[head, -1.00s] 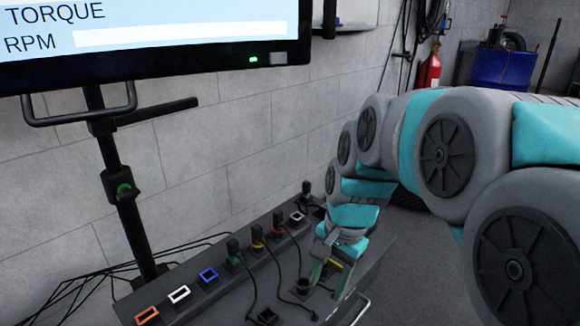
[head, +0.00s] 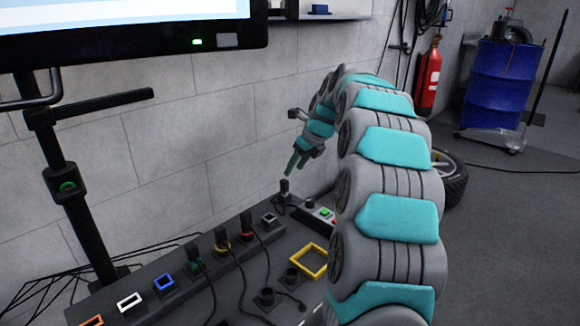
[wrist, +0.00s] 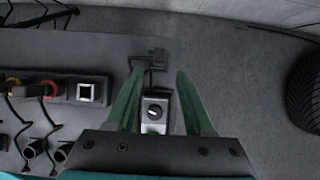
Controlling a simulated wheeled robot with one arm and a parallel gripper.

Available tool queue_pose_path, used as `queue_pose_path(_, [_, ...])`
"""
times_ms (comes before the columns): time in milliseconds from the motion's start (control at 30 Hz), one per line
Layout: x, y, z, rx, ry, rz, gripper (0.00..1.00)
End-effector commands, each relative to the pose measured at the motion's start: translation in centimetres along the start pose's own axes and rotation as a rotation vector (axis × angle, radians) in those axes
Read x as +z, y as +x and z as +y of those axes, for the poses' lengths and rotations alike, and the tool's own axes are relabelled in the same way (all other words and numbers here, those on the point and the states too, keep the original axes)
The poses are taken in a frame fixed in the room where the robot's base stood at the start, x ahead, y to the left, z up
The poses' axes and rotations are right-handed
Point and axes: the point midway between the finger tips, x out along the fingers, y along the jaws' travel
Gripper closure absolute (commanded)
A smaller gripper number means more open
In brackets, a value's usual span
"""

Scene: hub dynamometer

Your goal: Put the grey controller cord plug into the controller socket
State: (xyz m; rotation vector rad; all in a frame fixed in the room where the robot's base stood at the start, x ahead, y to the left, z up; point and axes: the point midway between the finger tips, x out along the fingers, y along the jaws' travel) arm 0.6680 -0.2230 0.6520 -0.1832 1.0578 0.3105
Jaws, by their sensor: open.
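The grey controller cord plug, as far as I can tell, is the dark upright plug (head: 284,188) at the far end of the socket row. It seems to be the dark piece with a cord in the wrist view (wrist: 157,57). The controller socket looks to be the empty grey-framed square opening (head: 268,219), also in the wrist view (wrist: 86,92). My gripper (head: 292,164) is open and empty, with green fingers just above the plug. In the wrist view my gripper (wrist: 161,72) has its fingertips either side of the cord, short of the plug.
A pale controller box (head: 320,213) with green and red buttons sits right of the plug. Plugs with green, yellow and red collars and empty orange, white and blue frames fill the row. A yellow frame (head: 325,262) and dark holders lie in front. The wall is close behind.

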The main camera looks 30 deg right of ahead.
Motion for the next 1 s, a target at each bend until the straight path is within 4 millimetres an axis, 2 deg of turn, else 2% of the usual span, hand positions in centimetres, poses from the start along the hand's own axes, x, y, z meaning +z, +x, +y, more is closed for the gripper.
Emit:
queue_pose_path(267, [-0.2, 1.9, 0.1, 0.002, -0.002, 0.003, 0.47])
queue_pose_path(600, [-0.4, 5.6, 0.1, 0.003, -0.004, 0.004, 0.47])
queue_pose_path(667, [0.0, 5.5, 0.2, 0.004, -0.004, 0.004, 0.47])
queue_pose_path(1000, [0.0, 8.5, 0.1, 0.002, -0.004, 0.003, 0.47])
